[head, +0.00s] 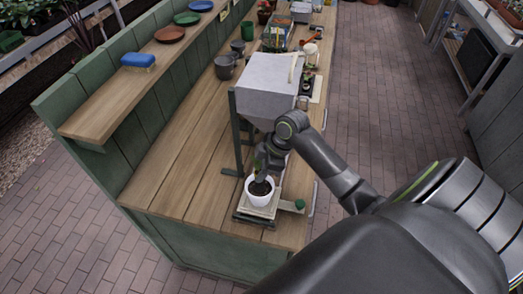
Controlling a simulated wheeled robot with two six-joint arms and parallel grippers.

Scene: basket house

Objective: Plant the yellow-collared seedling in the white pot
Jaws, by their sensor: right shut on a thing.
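The white pot (259,201) stands upright at the near end of the wooden bench, with dark soil inside. My right gripper (261,178) points down just above the pot's mouth, by its back rim. It is shut on a small plant, of which only a bit of green shows beside the fingers; I take it for the seedling. Its collar is hidden or too small to make out. I cannot tell whether its root end touches the soil. My left gripper is not in view.
The pot sits on a small platform (241,216) with a green knob (299,204) at its right. A grey hopper (268,78) on a green stand rises behind my gripper. Small plants (307,84) stand to its right.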

